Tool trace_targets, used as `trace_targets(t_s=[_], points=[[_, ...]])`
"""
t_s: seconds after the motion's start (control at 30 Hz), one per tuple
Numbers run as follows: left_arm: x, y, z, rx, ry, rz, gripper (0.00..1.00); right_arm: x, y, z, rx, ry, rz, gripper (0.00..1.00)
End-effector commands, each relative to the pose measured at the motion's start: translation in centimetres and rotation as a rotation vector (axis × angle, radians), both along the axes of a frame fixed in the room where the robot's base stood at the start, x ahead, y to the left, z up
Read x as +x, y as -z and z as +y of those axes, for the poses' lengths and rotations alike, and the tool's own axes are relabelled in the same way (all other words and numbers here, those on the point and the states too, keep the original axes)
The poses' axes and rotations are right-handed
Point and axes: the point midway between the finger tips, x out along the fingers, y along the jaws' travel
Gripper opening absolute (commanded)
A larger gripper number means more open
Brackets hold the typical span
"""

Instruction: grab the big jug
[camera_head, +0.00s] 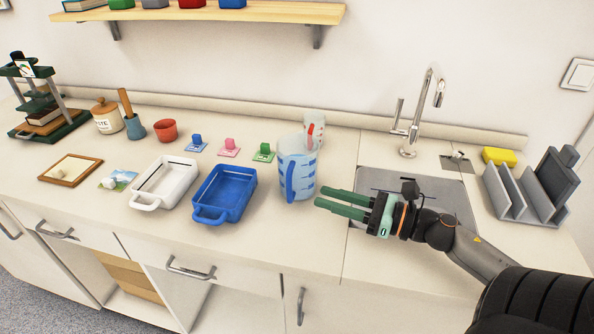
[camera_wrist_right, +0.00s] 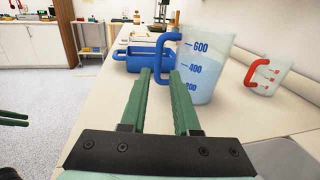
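The big jug (camera_head: 304,170) is clear with blue markings and a blue handle. It stands upright on the counter left of the sink. My right gripper (camera_head: 322,196) is open and empty, just right of the jug in the head view and apart from it there. In the right wrist view, the jug (camera_wrist_right: 206,68) stands just beyond the fingertips (camera_wrist_right: 159,73), and its blue handle (camera_wrist_right: 163,55) lines up with the gap between them. I cannot tell if they touch. Green fingers (camera_wrist_right: 12,118), seemingly my left gripper's, show at that view's left edge; their opening is unclear.
A smaller jug with a red handle (camera_head: 315,122) stands behind the big jug. A blue tray (camera_head: 222,210) and a white tray (camera_head: 148,205) lie to the left. The sink (camera_head: 440,190), tap (camera_head: 408,152) and grey rack (camera_head: 510,200) are on the right.

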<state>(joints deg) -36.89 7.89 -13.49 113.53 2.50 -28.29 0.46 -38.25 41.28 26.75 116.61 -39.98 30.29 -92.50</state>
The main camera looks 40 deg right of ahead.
Motion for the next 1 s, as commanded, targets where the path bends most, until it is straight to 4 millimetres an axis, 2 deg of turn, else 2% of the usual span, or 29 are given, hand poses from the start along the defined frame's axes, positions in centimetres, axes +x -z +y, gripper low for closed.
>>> trace_targets(t_s=[0.2,0.47,0.8,1.0], points=[[0.0,0.0,0.1,0.001,-0.001,0.0,0.46,2.8,0.0,1.6,-0.001,0.0,-0.002,0.3],[0.0,-0.1,0.1,0.002,-0.001,-0.001,0.46,4.0,0.1,2.3,0.0,0.001,0.0,0.3],[0.0,-0.3,0.1,0.002,-0.002,-0.003,0.46,7.2,0.6,4.4,0.0,0.002,-0.002,0.3],[0.1,-0.3,0.2,0.002,-0.003,-0.005,0.46,7.9,0.8,4.8,-0.001,0.002,0.002,0.3]])
